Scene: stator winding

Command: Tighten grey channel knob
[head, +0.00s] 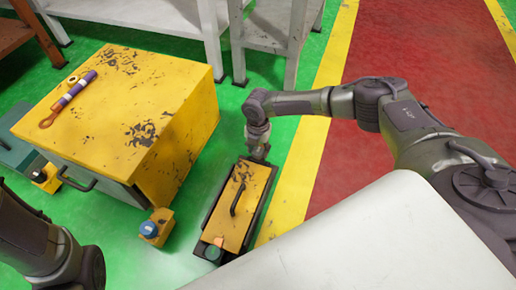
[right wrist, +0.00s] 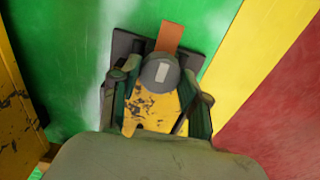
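The grey knob (right wrist: 162,75) with a pale rectangular mark shows in the right wrist view, at the end of a worn yellow unit (right wrist: 155,112). In the head view the yellow unit (head: 236,210), with a black handle on top, lies on the floor, and my right gripper (head: 260,152) is over its far end, hiding the knob there. In the right wrist view the fingers of my right gripper (right wrist: 160,88) are spread on either side of the knob. A narrow gap seems to remain; contact is hard to tell. My left gripper is out of view.
A yellow cabinet (head: 160,110) stands left, with a purple-and-orange tool (head: 70,97) on top. A small yellow box with a blue button (head: 150,229) sits between cabinet and unit. Grey tables (head: 275,30) stand behind. Green floor and a yellow stripe (head: 305,185) lie right.

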